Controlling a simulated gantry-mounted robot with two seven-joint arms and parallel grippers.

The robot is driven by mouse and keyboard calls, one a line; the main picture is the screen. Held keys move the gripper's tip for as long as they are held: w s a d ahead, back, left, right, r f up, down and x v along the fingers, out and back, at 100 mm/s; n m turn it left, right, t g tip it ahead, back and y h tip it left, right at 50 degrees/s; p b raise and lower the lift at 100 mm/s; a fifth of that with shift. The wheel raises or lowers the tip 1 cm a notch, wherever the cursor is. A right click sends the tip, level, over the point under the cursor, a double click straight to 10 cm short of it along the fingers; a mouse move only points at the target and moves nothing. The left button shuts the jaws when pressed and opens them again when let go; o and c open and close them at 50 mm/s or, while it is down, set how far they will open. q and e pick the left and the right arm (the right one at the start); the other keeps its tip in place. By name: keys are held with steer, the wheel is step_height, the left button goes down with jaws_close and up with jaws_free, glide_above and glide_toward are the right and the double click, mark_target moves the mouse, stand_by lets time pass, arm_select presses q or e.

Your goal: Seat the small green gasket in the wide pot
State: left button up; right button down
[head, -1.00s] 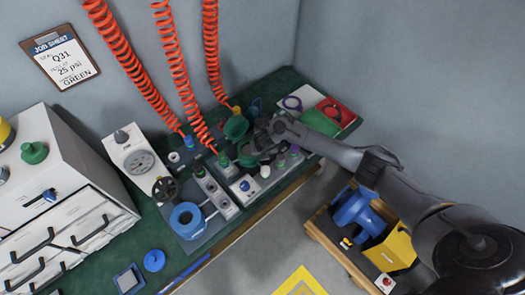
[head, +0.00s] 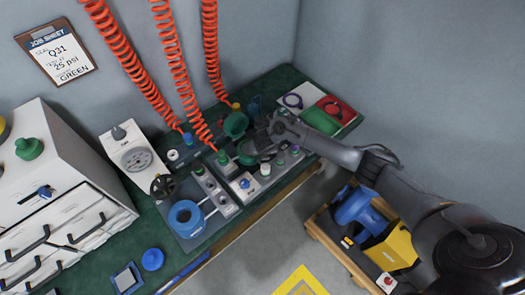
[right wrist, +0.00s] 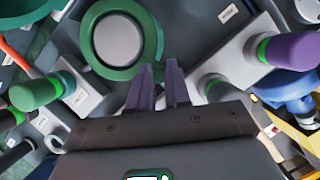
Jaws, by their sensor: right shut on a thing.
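The wide pot (head: 243,159) is a green round cup on the grey fixture in the middle of the bench in the head view. In the right wrist view its green rim (right wrist: 87,45) surrounds a pale grey disc. A thin green ring, which looks like the small green gasket (right wrist: 95,38), lies round that disc. My right gripper (head: 263,147) is over the pot's right side. In the right wrist view its two fingers (right wrist: 160,70) are close together at the near right of the rim, shut on the green ring's edge; the grip point is hardly visible. My left gripper is out of view.
A green lid or cup (head: 235,125) stands behind the pot. Valves with coloured knobs surround it, including a purple one (right wrist: 292,50). A blue pot (head: 186,218) stands at left. Red hoses (head: 172,70) hang above.

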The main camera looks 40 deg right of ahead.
steer(key=shift+f, duration=0.1)
steer(key=c, duration=1)
jaws_free()
steer(key=p+v, duration=0.5)
steer(key=v, duration=0.6)
